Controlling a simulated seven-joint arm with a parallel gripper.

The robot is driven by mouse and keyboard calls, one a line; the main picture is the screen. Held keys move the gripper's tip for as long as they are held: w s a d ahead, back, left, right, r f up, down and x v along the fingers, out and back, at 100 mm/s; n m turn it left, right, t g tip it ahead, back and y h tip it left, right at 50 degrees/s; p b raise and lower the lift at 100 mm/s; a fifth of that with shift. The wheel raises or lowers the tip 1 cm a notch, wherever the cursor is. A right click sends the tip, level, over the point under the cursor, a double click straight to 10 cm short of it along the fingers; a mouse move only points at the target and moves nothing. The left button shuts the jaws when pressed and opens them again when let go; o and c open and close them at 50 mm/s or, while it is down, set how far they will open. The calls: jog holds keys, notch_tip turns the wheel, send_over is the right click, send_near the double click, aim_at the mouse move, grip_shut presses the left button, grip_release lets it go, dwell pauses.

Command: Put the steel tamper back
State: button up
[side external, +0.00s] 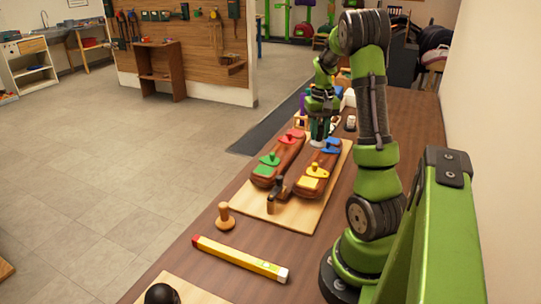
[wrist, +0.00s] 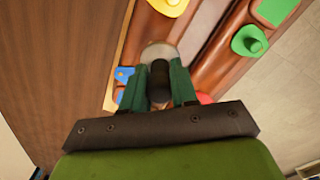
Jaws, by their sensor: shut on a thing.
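My gripper (side external: 322,116) is at the far end of the pale board, above or between the two brown wooden beams. In the wrist view my gripper (wrist: 160,72) has its green fingers closed on the black handle of the steel tamper (wrist: 160,78). The tamper's round grey base shows past the handle. In the side view only the pale base of the tamper (side external: 317,142) shows under the fingers, near the red and blue pieces. I cannot tell whether the base touches anything.
The left beam (side external: 289,158) carries red and green knobbed pieces; the right beam (side external: 325,160) carries blue and yellow ones. A dark brown tool (side external: 278,190) stands at the board's (side external: 272,214) near end. A wooden knob (side external: 225,217) and yellow bar (side external: 240,259) lie nearer, with bare tabletop between.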

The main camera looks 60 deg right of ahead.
jog(key=w+a+n, duration=0.4)
jog(key=a+n, duration=0.1)
jog(key=a, duration=0.8)
jog(key=w+a+n, duration=0.4)
jog(key=a+n, duration=0.1)
jog(key=a, duration=0.8)
jog(key=s+a+f+n, duration=0.1)
jog(key=a+f, duration=0.1)
jog(key=s+a+f+n, duration=0.1)
jog(key=f, duration=0.1)
jog(key=s+a+f+n, duration=0.1)
jog(key=a+f+n, duration=0.1)
jog(key=f, duration=0.1)
jog(key=shift+a, duration=0.35)
jog(key=shift+f, duration=2.1)
jog(key=shift+f, duration=0.15)
jog(key=o, duration=0.9)
